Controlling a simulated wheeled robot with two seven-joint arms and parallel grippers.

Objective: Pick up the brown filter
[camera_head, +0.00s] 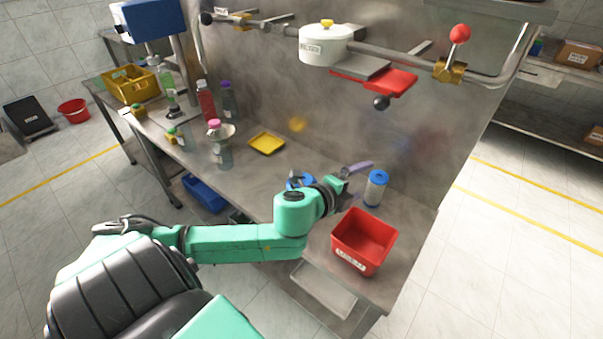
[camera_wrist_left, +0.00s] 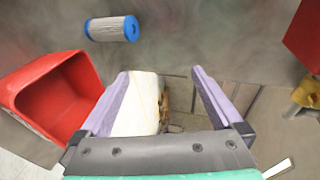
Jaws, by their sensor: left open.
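A filter (camera_head: 376,188) with a pale body and a blue top stands on the steel table, right of my left gripper (camera_head: 350,176). In the left wrist view the filter (camera_wrist_left: 112,28) has a grey-beige body and blue end caps, and lies beyond and left of the fingers, apart from them. My left gripper (camera_wrist_left: 160,82) is open, with its lavender fingers wide apart. A cream-white object with a brown edge (camera_wrist_left: 143,104) shows between the fingers; I cannot tell what it is or how far away. My right gripper is not in view.
A red bin (camera_head: 348,261) stands on the table near the filter, left of the fingers in the wrist view (camera_wrist_left: 20,92). A yellow tray (camera_head: 266,143) and bottles (camera_head: 206,100) are farther left. A pipe with a white canister (camera_head: 325,47) and red plate (camera_head: 400,82) hangs above.

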